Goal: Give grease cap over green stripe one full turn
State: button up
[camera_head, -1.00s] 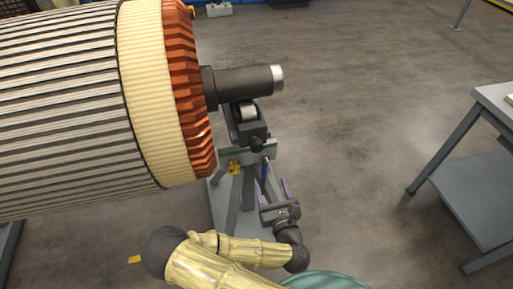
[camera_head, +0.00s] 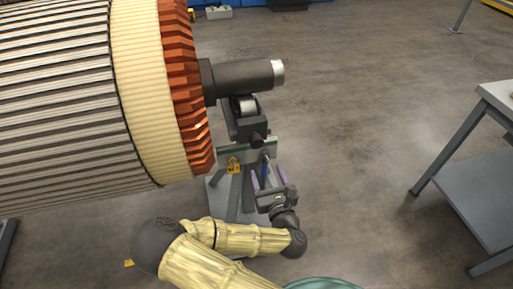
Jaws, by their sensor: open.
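The rotor stand (camera_head: 225,190) holds up the dark shaft (camera_head: 240,77) of the large rotor. A green stripe (camera_head: 231,150) runs across the stand's top plate. A small dark round knob (camera_head: 257,141), which looks like the grease cap, sits just above the stripe on the side facing me. My gripper (camera_head: 270,175) is open, with two purple fingers apart. It is below the knob in the picture and appears clear of it. A thin blue piece (camera_head: 265,170) shows between or behind the fingers; I cannot tell which.
The rotor (camera_head: 60,110) with its cream band and copper-coloured end ring (camera_head: 185,95) fills the upper left, close to the stand. A yellow tag (camera_head: 233,166) hangs on the stand. A grey table (camera_head: 480,190) stands at the right. The floor between is clear.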

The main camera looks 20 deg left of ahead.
aim_at(257, 146)
jog(key=b+x, duration=0.3)
jog(key=x, duration=1)
jog(key=shift+w+a, duration=0.1)
jog(key=shift+w, duration=0.25)
jog(key=c, duration=1)
jog(key=shift+m, duration=0.5)
